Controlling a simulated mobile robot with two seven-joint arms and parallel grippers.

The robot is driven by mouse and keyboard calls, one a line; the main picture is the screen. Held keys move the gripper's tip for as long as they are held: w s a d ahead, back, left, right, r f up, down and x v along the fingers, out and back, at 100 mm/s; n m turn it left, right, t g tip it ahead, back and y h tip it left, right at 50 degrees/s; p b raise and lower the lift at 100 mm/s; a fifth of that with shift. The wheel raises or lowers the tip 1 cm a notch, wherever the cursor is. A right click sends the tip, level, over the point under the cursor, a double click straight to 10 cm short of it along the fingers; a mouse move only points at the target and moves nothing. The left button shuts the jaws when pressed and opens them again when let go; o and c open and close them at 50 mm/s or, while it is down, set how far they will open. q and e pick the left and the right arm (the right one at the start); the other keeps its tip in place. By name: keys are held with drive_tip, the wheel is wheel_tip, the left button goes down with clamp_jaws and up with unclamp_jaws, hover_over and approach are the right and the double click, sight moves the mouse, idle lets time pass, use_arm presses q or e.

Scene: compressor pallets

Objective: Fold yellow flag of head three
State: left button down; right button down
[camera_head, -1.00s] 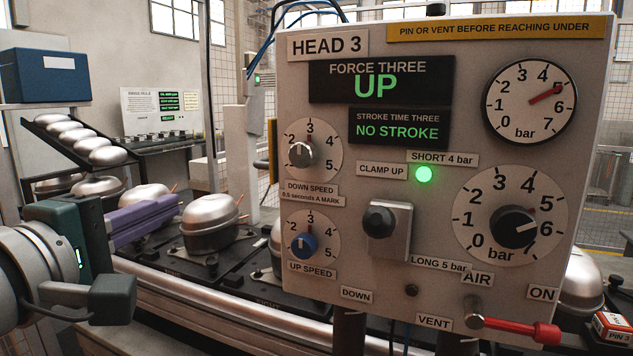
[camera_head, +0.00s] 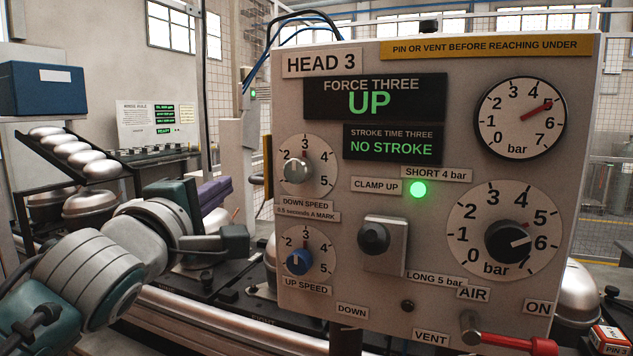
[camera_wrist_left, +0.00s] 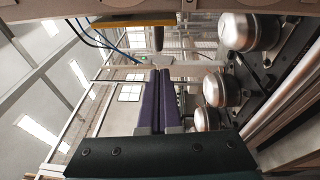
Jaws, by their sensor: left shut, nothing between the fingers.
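The grey head three box (camera_head: 340,215) fills the right half of the head view, with UP lit in green. A narrow yellow piece (camera_head: 267,158), possibly the flag, shows edge-on at the box's left side. In the left wrist view a yellow bar (camera_wrist_left: 68,40) crosses the upper left; I cannot tell if it is the same piece. My left gripper (camera_head: 228,188) is left of the box, its purple fingers partly hidden behind my wrist. In the left wrist view its fingers (camera_wrist_left: 159,72) are shut together and empty, apart from the yellow bar. My right gripper is out of view.
Silver compressors (camera_wrist_left: 218,90) stand along the dark pallet line below and beside the left gripper. A red-handled lever (camera_head: 505,340) juts from the box's lower right. A blue bin (camera_head: 48,88) and a rack of silver domes (camera_head: 75,150) are at the left.

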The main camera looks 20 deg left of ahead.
sight(266, 163)
use_arm(q)
drive_tip(key=shift+w+d+r, duration=0.1)
drive_tip(key=shift+w+d, duration=0.55)
drive_tip(key=shift+w, duration=0.2)
drive_tip(key=shift+w+d+b, duration=0.2)
drive_tip(key=shift+w+b, duration=0.15)
drive_tip(key=shift+w, duration=0.05)
